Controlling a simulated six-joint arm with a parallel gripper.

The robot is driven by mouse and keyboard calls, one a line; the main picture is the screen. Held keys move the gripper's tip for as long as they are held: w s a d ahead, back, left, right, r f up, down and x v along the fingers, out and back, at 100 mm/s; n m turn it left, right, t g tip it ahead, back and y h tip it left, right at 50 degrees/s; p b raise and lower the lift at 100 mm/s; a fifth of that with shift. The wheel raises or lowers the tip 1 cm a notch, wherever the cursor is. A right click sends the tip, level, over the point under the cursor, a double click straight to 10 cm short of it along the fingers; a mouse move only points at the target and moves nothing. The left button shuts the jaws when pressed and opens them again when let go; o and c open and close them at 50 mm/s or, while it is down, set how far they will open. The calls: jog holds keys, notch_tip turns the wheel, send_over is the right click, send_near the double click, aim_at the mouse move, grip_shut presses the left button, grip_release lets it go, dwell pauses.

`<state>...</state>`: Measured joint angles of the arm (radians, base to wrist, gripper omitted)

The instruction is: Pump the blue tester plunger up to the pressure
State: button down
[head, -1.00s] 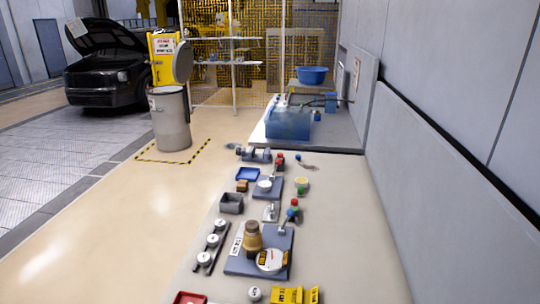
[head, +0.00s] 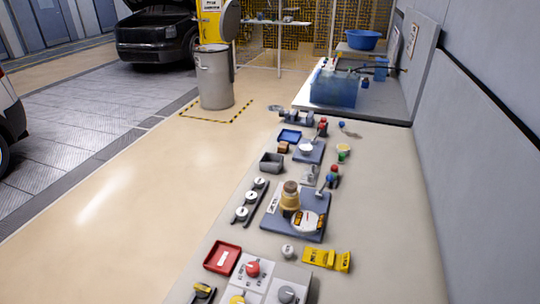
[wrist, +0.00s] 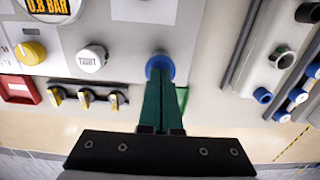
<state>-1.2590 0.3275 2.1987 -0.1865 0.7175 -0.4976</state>
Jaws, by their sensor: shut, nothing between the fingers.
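The blue tester plunger (wrist: 160,62) shows in the wrist view as a round blue cap on a light grey panel (wrist: 205,40). My gripper (wrist: 160,80) is shut and empty, its two green fingers together. The fingertips lie over the lower part of the blue cap; I cannot tell whether they touch it. A display reading 0.8 BAR (wrist: 47,6) is at the top left, partly cut off. My gripper is out of the head view, and I cannot make out the plunger there.
In the wrist view, a white knob marked TIGHT (wrist: 92,59), a yellow knob (wrist: 31,52) and a red tray (wrist: 20,90) lie left. Several yellow-tipped parts (wrist: 87,98) sit below them. Tubes with blue ends (wrist: 263,95) are right. The head view shows a bench (head: 385,220) crowded with fixtures.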

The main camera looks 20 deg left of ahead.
notch_tip(320, 180, up, 14)
jog(key=shift+a+f, duration=0.15)
jog(key=shift+f, duration=0.05)
dwell(1.4)
notch_tip(320, 180, up, 2)
jog(key=shift+r, duration=0.25)
notch_tip(320, 180, down, 14)
jog(key=shift+f, duration=0.1)
dwell(0.4)
